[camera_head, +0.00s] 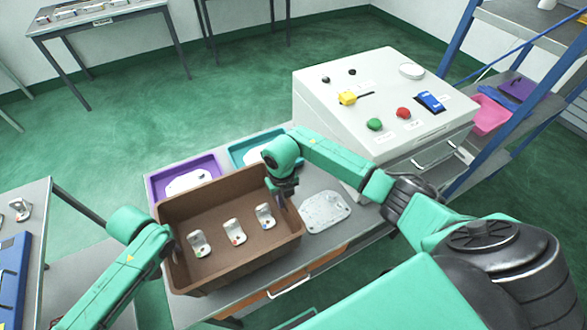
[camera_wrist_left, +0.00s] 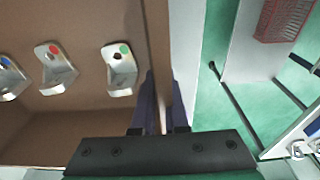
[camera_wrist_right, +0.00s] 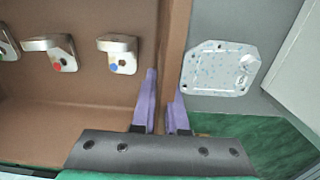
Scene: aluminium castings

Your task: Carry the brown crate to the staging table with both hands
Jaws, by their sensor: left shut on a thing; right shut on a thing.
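The brown crate (camera_head: 235,262) is in the lower middle of the head view, over the grey table with a drawer. Three metal brackets stand inside it in a row, marked green (camera_head: 198,243), red (camera_head: 233,231) and blue (camera_head: 264,216). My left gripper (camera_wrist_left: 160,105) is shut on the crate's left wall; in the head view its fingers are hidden. My right gripper (camera_head: 287,192) is shut on the right wall; its purple fingers (camera_wrist_right: 164,105) straddle that wall in the right wrist view. I cannot tell whether the crate rests on the table or hangs just above. Which table is the staging table is unclear.
Behind the crate are a purple tray (camera_head: 157,186) and a teal tray (camera_head: 240,150). A flat metal casting (camera_head: 325,212) lies to its right. A white control console (camera_head: 350,115) stands behind right, beside a blue shelf rack (camera_head: 460,40). Another table (camera_head: 40,205) is at left; green floor is open behind.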

